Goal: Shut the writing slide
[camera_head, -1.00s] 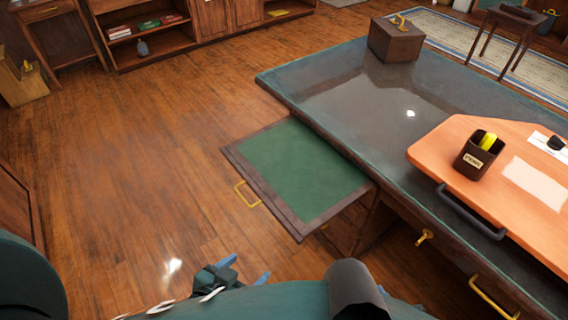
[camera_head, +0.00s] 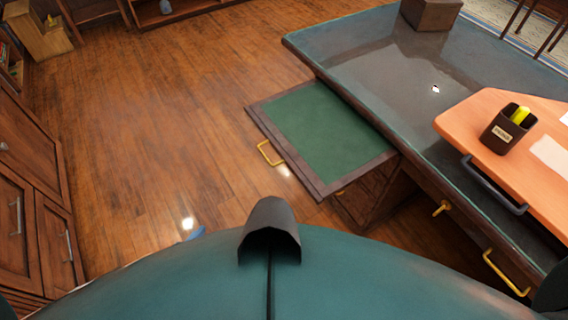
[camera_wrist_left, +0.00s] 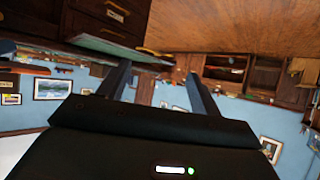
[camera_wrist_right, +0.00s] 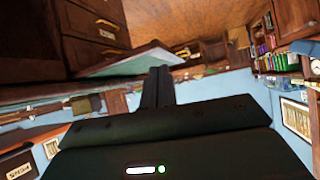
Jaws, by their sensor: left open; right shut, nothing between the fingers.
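The writing slide (camera_head: 325,135) is a green-topped board with a dark wood frame. It is pulled out from the left end of the desk (camera_head: 350,75), and a brass handle (camera_head: 269,153) is on its outer edge. The slide also shows edge-on in the left wrist view (camera_wrist_left: 105,47) and in the right wrist view (camera_wrist_right: 125,62). My left gripper (camera_wrist_left: 160,82) is open and empty, its two fingers apart. My right gripper (camera_wrist_right: 158,85) is shut and empty, its fingers together. Both grippers are apart from the slide. In the head view my body hides most of the arms.
An orange board (camera_head: 500,130) on the desk carries a pen holder (camera_head: 507,130). A wooden box (camera_head: 430,13) stands at the desk's far end. Drawers with brass handles (camera_head: 506,272) are under the desktop. Cabinets (camera_head: 35,200) line the left. The floor (camera_head: 170,130) beside the slide is clear.

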